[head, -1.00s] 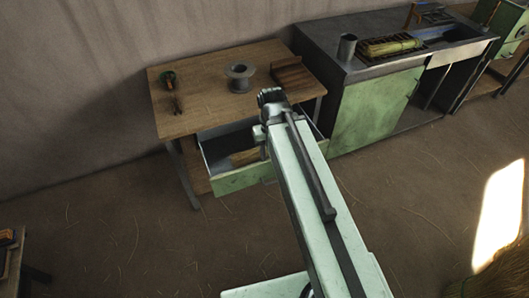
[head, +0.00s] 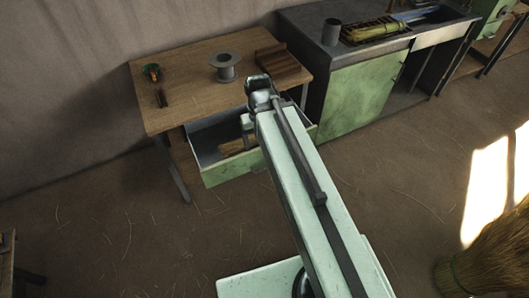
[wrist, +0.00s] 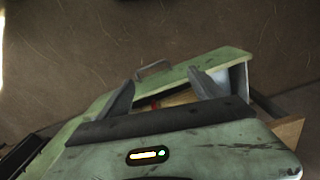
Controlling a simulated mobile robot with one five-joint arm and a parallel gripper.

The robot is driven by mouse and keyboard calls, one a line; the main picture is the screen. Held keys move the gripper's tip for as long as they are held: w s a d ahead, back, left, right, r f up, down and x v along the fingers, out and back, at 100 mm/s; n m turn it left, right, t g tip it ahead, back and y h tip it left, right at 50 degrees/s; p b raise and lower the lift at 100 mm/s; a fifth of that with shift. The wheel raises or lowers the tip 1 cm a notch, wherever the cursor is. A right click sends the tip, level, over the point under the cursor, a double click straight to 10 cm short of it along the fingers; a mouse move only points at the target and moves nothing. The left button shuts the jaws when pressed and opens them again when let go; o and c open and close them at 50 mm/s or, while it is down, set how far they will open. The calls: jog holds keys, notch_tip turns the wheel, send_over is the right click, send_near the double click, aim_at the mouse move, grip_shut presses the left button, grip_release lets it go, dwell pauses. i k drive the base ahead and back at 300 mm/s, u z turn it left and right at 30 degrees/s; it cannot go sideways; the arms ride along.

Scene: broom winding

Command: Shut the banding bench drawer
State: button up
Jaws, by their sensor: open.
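The banding bench (head: 190,88) has a wooden top. Its drawer (head: 218,172) is pulled out, with a green front and grey inside. Something straw-coloured (head: 232,146) lies in it. My arm hides the drawer's right part in the head view. In the wrist view the drawer front (wrist: 220,66) shows with a grey bar handle (wrist: 153,67). My gripper (wrist: 160,79) is open and empty, its two dark fingers apart over the drawer near the front panel. I cannot tell whether they touch it. The head view hides the fingertips behind my arm.
On the bench top are a grey spool (head: 225,68), a brown ridged block (head: 277,65), a green-and-orange item (head: 152,72) and a dark tool (head: 162,98). A green cabinet (head: 357,98) stands to the right. A straw bundle (head: 495,255) is at lower right. Floor before the drawer is clear.

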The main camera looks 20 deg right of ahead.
aim_at(204, 134)
jog(key=k, duration=1.35)
jog(key=u, duration=0.25)
jog(key=i, duration=0.7)
jog(key=u, duration=0.7)
jog(key=i, duration=1.05)
jog(key=z, duration=0.5)
